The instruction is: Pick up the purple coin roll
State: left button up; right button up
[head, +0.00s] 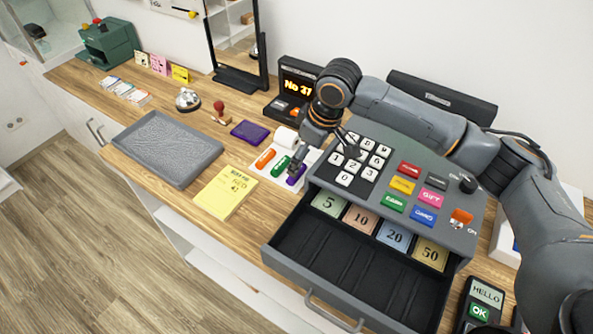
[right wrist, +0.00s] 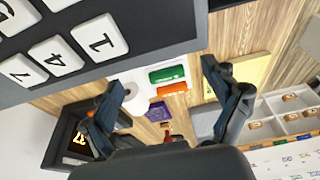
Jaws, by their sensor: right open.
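The purple coin roll (head: 297,176) lies on a white sheet beside the cash register, partly covered by a finger of my right gripper in the head view. A green roll (head: 281,166) and an orange roll (head: 265,158) lie in a row to its left. My right gripper (head: 322,158) is open and empty, above the register's left edge by the purple roll. In the right wrist view, the green roll (right wrist: 167,73) and orange roll (right wrist: 167,89) show between the open fingers (right wrist: 163,78); I cannot make out the purple roll there. My left gripper is not in view.
The cash register (head: 400,145) has its drawer (head: 283,257) open at the front. Around the rolls are a white paper roll (head: 285,138), a purple pad (head: 250,132), a yellow notepad (head: 226,192) and a grey tray (head: 168,148). A display (head: 298,88) stands behind.

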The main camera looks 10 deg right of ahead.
jog(key=shift+x, duration=1.1)
jog(key=x, duration=0.1)
jog(key=p+x, duration=0.1)
jog(key=x, duration=0.1)
jog(key=shift+w+a+f, duration=0.15)
jog(key=shift+w+f, duration=0.05)
jog(key=shift+w, duration=0.05)
jog(key=shift+w+f, duration=0.1)
jog(key=shift+f, duration=0.25)
jog(key=c, duration=1.2)
jog(key=shift+c, duration=0.8)
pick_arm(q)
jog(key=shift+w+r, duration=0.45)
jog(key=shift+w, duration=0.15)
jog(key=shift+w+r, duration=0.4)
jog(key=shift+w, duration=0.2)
pick_arm(e)
jog(key=shift+r, duration=0.1)
